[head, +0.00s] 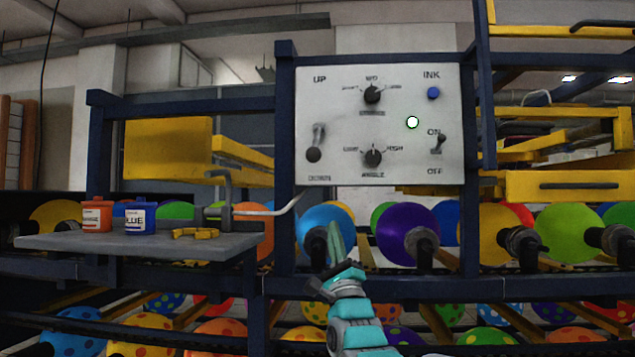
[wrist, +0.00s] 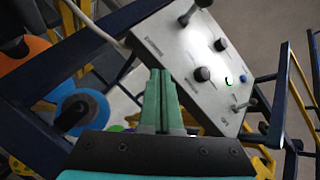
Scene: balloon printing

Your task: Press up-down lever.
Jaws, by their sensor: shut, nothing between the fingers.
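The white control panel (head: 345,125) stands upright in the blue frame, and the wrist view shows it tilted (wrist: 185,65). The up-down lever (head: 315,145) is at the panel's left, between the words UP and DOWN, with its dark knob at the lower end. In the wrist view the lever (wrist: 192,14) sticks out near the top edge. My gripper (head: 336,238) is below the panel, in front of the blue balloon, apart from the lever. Its green fingers (wrist: 161,88) are shut and empty.
A grey shelf (head: 150,243) with ink jars stands left. Balloons (head: 400,230) line the machine below.

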